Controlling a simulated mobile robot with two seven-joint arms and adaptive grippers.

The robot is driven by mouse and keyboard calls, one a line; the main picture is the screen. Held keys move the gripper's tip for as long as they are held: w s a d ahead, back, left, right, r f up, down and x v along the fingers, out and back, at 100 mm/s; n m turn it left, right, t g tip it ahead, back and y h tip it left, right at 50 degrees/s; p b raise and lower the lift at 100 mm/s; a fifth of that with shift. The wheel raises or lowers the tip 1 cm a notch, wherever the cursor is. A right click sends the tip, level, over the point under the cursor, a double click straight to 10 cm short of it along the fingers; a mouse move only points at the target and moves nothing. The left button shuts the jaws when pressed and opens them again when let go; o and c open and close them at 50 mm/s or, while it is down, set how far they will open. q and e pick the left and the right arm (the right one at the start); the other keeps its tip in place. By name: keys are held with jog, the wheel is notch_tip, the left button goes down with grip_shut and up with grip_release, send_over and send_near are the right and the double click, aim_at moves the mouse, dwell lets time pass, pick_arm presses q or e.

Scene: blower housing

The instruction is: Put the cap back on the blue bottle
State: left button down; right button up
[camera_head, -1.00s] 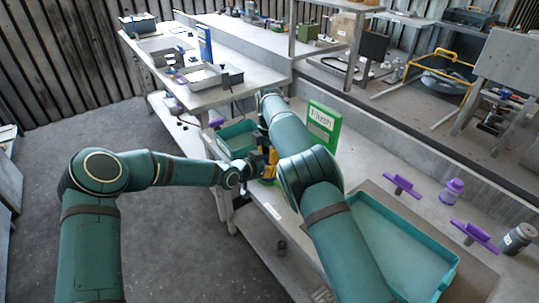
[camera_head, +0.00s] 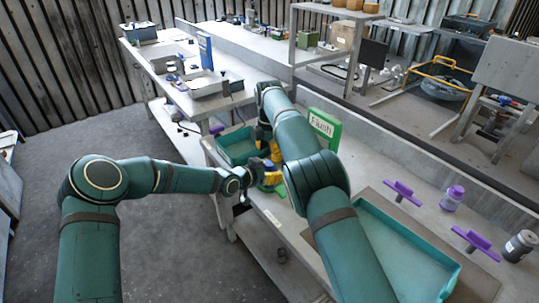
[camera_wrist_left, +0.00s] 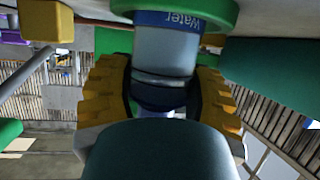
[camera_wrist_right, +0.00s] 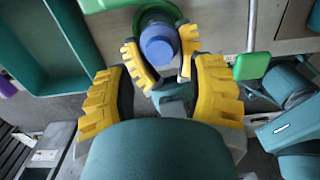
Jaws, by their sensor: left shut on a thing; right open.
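The blue bottle (camera_head: 271,185) stands at the table's front edge, mostly hidden by my arms in the head view. In the left wrist view the bottle (camera_wrist_left: 167,48) has a grey body and a blue "Water" band, in a round green base (camera_wrist_left: 205,12). My left gripper (camera_wrist_left: 163,95) is shut around it. In the right wrist view its round blue top (camera_wrist_right: 159,48) sits between the left fingers; I cannot tell whether this is the cap. No separate cap shows. My right gripper (camera_wrist_right: 160,90) is open and empty, with that blue top ahead of its fingers.
A teal tray (camera_head: 225,158) lies left of my grippers, and a green "Flush" sign (camera_head: 323,127) behind them. A larger teal tray (camera_head: 452,278), purple handled pieces (camera_head: 402,192), a purple bottle (camera_head: 453,197) and a grey bottle (camera_head: 518,245) are at the right.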

jog(key=o, duration=0.7)
pick_arm(q)
jog(key=shift+c, duration=0.8)
grip_release()
jog(key=shift+a, duration=0.1)
jog(key=v, duration=1.2)
jog(key=shift+r, duration=0.1)
